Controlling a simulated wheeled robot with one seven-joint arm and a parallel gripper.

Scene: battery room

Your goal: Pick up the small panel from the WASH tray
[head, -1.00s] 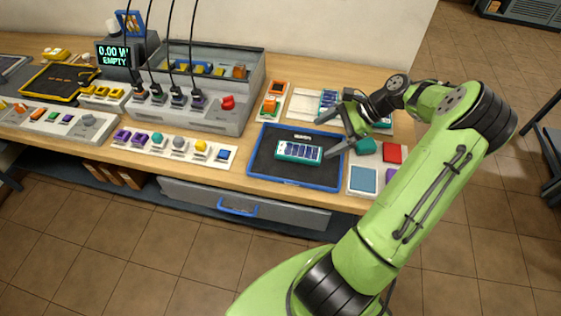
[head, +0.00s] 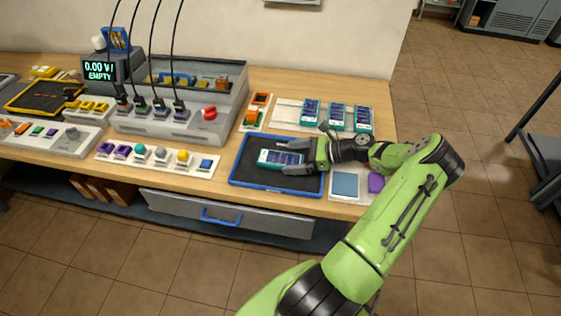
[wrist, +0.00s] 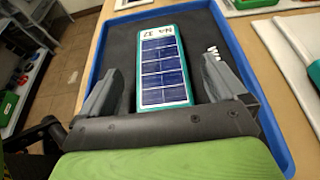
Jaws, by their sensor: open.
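The small panel (head: 280,158) is a teal-edged block with a white end and dark blue solar cells. It lies on the dark mat of the blue-rimmed tray (head: 276,187). In the wrist view the panel (wrist: 162,70) lies lengthwise ahead of my gripper, marked "NA 37", and the tray rim (wrist: 236,52) surrounds it. Part of a white letter shows on the mat. My gripper (head: 294,158) is open at the panel's right end. In the wrist view its fingers (wrist: 165,85) stand on either side of the panel's near part, with gaps on both sides.
Several similar panels (head: 337,117) stand on a white rack behind the tray. A pale plate with a blue square (head: 345,184) and a purple piece (head: 376,183) lies to the right. An orange switch block (head: 252,117) and a grey cabled console (head: 190,128) stand left.

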